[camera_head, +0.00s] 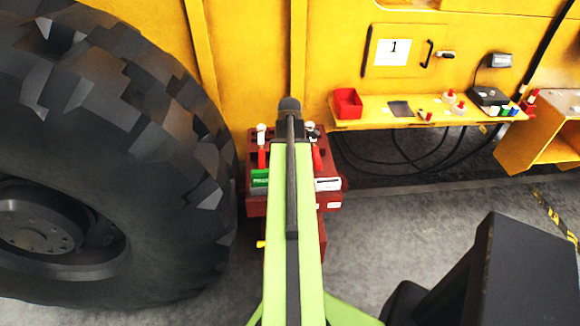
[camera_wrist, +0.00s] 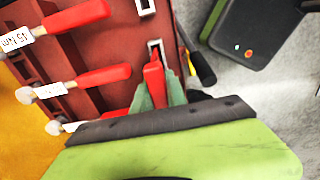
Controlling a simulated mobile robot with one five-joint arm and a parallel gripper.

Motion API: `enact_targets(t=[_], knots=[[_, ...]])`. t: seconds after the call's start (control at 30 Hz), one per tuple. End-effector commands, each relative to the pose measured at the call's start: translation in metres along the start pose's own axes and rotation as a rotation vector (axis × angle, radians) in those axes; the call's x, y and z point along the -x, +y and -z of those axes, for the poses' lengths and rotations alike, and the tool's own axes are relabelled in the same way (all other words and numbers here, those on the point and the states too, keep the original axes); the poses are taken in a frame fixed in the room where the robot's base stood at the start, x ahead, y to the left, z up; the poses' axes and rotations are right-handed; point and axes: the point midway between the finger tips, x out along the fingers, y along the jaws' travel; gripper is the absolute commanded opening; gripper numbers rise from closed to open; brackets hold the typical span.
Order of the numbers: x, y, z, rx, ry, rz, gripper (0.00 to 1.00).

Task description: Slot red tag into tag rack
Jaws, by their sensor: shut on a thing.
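In the wrist view, my gripper (camera_wrist: 158,98) has pale green fingers shut on the red tag (camera_wrist: 153,80). The red tag is narrow and points up the picture toward a white-edged slot (camera_wrist: 154,44) in a dark red surface, which looks like the tag rack (camera_wrist: 125,40). The tag's far end lies just below this slot; I cannot tell whether it touches or enters it. A second white-edged slot (camera_wrist: 145,6) shows at the top edge. In the head view, my arm hides the gripper and the tag, over the dark red unit (camera_head: 256,205).
Red-handled tools (camera_wrist: 90,78) with white labels lie left of the tag. In the head view, a large tyre (camera_head: 180,130) stands close left; a yellow shelf (camera_head: 375,122) holds a red bin (camera_head: 347,103).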

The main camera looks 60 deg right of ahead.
Motion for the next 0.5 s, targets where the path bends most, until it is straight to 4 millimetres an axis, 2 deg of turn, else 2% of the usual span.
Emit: enact_targets(t=[0.5], knots=[[-0.020, 0.000, 0.001, 0.001, 0.000, 0.000, 0.00]])
